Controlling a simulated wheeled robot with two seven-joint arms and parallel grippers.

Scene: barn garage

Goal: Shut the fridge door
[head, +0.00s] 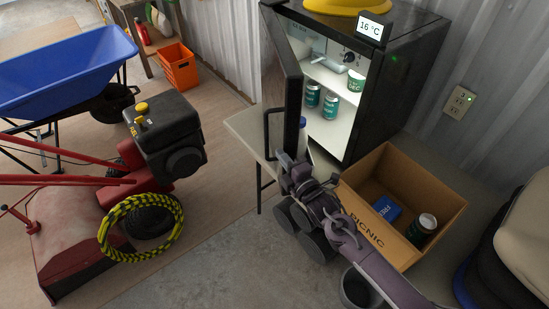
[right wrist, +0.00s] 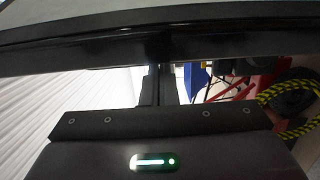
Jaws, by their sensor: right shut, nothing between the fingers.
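The black mini fridge (head: 395,85) stands on a low table. Its door (head: 286,75) is open and seen nearly edge-on, with a dark bar handle (head: 267,135) on its left face. The lit interior shows shelves with several green cans (head: 330,105). My right gripper (head: 297,160) is shut and empty at the lower end of the door; whether it touches the door is unclear. In the right wrist view its closed fingers (right wrist: 158,85) point toward a dark bar-like edge, likely the door's. My left gripper is not in view.
A cardboard PICNIC box (head: 444,208) with a blue pack (head: 387,208) and a can (head: 422,228) stands right of my right gripper, before the fridge. A yellow hard hat (head: 333,5) lies on the fridge. A red engine machine (head: 75,240) and blue wheelbarrow (head: 60,70) stand left.

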